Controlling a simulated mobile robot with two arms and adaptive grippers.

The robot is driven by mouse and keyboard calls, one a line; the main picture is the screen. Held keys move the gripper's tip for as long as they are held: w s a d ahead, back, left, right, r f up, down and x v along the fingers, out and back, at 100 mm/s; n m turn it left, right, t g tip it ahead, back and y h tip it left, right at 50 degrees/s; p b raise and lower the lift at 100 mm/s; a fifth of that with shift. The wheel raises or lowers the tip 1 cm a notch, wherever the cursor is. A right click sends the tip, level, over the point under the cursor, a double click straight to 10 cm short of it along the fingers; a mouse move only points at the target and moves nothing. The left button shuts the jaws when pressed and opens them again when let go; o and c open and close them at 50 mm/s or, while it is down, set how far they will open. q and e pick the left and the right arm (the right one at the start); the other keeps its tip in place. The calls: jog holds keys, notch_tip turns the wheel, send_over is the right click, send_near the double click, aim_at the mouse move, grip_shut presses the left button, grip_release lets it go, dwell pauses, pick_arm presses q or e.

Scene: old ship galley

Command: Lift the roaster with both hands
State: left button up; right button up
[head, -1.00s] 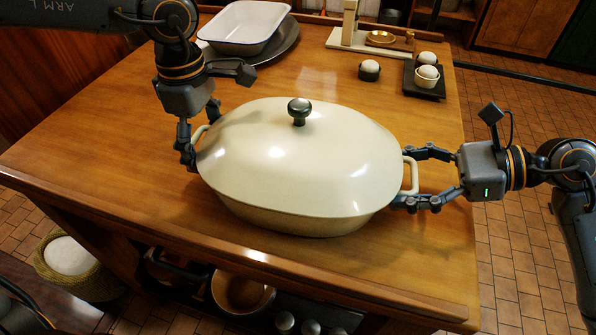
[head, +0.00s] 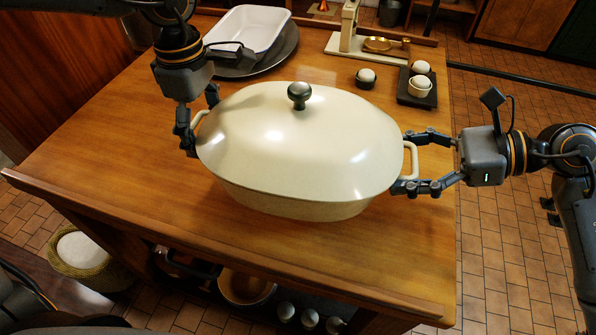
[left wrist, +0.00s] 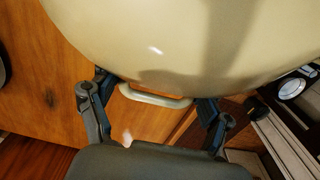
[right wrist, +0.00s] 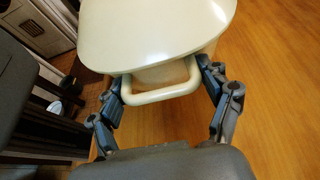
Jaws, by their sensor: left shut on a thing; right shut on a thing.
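The cream oval roaster (head: 290,170) with its lid on and a dark knob (head: 299,95) is level in the middle of the head view. It appears raised a little above the wooden table (head: 110,150); its underside is hidden. My left gripper (head: 198,120) is shut on the left handle, which also shows between the fingers in the left wrist view (left wrist: 152,97). My right gripper (head: 404,162) is shut on the right handle; the right wrist view shows this handle (right wrist: 165,97) between the fingers.
A white basin (head: 248,30) on a dark plate (head: 270,65) stands behind the left gripper. A scale (head: 350,40) and small cups with eggs (head: 418,85) stand at the back right. The table front is clear. A basket (head: 85,258) is on the floor.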

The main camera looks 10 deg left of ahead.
jog(key=shift+r+p, duration=2.95)
jog(key=shift+r, duration=0.55)
